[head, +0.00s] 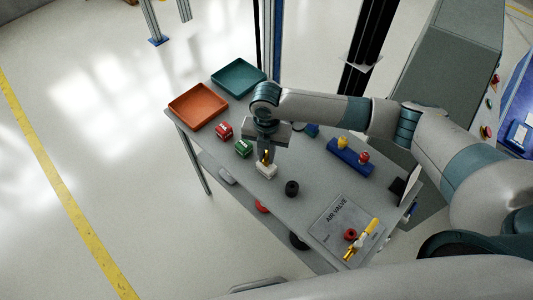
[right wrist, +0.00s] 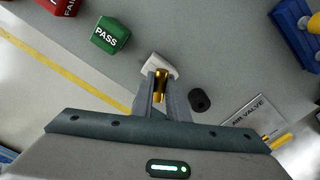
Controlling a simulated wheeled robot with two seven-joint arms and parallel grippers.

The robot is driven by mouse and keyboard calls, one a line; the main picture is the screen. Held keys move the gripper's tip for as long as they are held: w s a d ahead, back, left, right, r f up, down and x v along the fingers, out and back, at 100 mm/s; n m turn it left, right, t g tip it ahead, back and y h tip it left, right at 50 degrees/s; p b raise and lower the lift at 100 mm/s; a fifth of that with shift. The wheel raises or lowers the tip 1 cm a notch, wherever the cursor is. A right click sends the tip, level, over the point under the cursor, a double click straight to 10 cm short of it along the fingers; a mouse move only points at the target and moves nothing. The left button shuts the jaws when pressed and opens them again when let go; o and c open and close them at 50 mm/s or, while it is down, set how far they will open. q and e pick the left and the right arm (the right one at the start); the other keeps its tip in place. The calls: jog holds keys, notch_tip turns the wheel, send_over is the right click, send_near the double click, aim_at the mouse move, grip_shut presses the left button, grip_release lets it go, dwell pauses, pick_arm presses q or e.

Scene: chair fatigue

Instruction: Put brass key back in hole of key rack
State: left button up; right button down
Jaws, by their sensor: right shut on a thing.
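My right gripper (head: 266,156) points down over the middle of the table, shut on the brass key (head: 265,158). In the right wrist view the key (right wrist: 160,86) shows as a gold piece between the two fingers. A small white block (head: 266,171) is right at the fingertips; I cannot tell whether the key touches it. A blue rack (head: 349,157) with a yellow-topped and a red-topped piece lies to the right; it is partly in the right wrist view (right wrist: 291,30). No free hole in it can be made out. My left gripper is out of view.
Red (head: 224,131) and green (head: 243,148) marked blocks stand left of the gripper, with orange (head: 198,105) and teal (head: 238,78) trays behind. A black cylinder (head: 292,188) is close at the right. An AIR VALVE plate (head: 325,232) with yellow valve parts lies at the near end.

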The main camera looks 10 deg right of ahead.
jog(key=shift+f, duration=0.35)
jog(key=c, duration=1.7)
grip_release()
jog(key=shift+o, duration=0.2)
jog(key=shift+r+b, duration=0.45)
jog(key=shift+r, duration=0.35)
notch_tip(320, 180, up, 16)
jog(key=b, duration=0.4)
jog(key=shift+f, duration=0.15)
